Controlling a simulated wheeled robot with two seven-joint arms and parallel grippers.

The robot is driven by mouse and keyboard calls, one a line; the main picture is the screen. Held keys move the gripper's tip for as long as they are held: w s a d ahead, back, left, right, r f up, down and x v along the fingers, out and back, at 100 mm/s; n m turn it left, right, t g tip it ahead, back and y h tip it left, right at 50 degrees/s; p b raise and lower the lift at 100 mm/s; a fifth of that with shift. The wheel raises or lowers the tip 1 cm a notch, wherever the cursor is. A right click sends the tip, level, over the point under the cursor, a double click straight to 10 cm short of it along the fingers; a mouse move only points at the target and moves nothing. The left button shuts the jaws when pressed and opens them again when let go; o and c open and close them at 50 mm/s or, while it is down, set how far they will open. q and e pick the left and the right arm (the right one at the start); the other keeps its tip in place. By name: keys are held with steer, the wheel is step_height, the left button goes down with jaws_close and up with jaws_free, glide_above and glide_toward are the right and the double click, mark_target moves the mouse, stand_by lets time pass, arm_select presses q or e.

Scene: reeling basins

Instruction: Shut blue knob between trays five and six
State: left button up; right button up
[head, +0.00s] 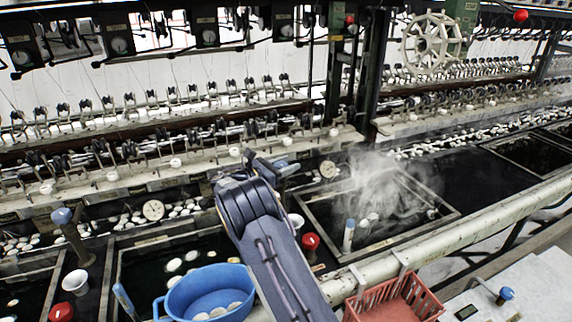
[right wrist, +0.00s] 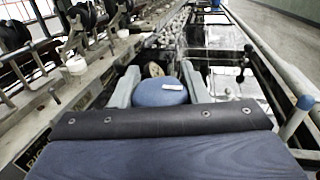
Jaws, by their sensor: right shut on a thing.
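My right gripper (head: 268,165) reaches over the basins to a blue knob (head: 288,169) at the back edge, between a steaming tray (head: 446,216) on the right and a dark tray (head: 118,268) on the left. In the right wrist view the round blue knob (right wrist: 160,93), with a small white mark on top, sits between the two grey fingers of the right gripper (right wrist: 160,86). The fingers are closed on its sides. The knob's stem is hidden. My left gripper is not in view. Tray numbers cannot be read.
Another blue knob (head: 63,216) stands at the left. A red knob (head: 310,242) is right of my forearm. A blue basin (head: 236,311) and a red basket (head: 428,312) are in front. A pale pipe (head: 430,245) runs along the front edge. Steam rises over the right tray.

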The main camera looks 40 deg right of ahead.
steer(key=shift+r, duration=0.1)
steer(key=o, duration=1)
steer(key=shift+c, duration=0.2)
steer(key=a+b, duration=0.1)
steer(key=a, duration=0.6)
steer(key=shift+w+a, duration=0.25)
steer(key=shift+a, duration=0.15)
